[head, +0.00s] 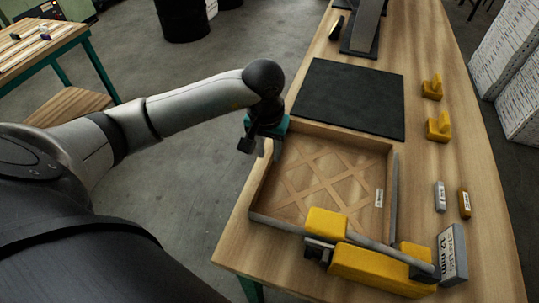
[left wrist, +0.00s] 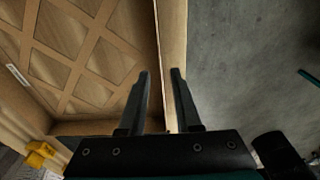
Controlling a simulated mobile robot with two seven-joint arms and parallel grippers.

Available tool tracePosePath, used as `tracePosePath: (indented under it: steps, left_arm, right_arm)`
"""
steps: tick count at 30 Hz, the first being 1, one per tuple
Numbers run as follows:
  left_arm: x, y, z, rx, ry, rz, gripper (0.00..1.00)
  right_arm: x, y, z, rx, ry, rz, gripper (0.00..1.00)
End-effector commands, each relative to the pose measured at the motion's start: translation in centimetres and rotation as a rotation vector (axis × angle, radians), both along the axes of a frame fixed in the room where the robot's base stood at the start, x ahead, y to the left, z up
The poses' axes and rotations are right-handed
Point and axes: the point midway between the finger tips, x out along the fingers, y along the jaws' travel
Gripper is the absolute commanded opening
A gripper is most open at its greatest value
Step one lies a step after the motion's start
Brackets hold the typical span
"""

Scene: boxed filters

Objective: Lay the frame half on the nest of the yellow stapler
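The frame half (head: 318,172) is a shallow tan tray with a diagonal lattice floor and a small white label. It lies on the wooden bench; it also shows in the left wrist view (left wrist: 85,50). The yellow stapler (head: 372,270) stands at the near edge of the frame half, its long grey arm overlapping the near right corner. Its nest is not clearly told apart from the frame half. My left gripper (head: 262,152) is at the left wall of the frame half. In the wrist view its fingers (left wrist: 159,74) are apart, with the wall's edge between them. My right gripper is out of view.
A black mat (head: 352,97) lies beyond the frame half. The bench's left edge is close to my left gripper.

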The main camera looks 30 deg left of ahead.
Motion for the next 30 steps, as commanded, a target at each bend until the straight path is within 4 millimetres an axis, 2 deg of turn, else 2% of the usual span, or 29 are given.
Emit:
tracePosePath:
  steps: [1,6,12,18,30]
  left_arm:
    - [0.0,0.1,1.4,0.003,-0.007,-0.002,0.32]
    - [-0.5,-0.1,5.1,0.002,-0.006,-0.001,0.32]
    - [-0.9,-0.2,8.1,0.001,-0.002,-0.001,0.32]
    - [-1.1,-0.2,9.2,0.001,0.0,0.0,0.32]
    - [-1.1,-0.3,9.2,0.0,0.001,0.0,0.32]
  right_arm:
    - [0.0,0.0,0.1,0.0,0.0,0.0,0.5]
    - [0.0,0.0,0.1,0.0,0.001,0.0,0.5]
    - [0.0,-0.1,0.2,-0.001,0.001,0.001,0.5]
    - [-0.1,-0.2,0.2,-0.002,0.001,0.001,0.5]
    - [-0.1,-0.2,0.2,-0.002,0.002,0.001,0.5]
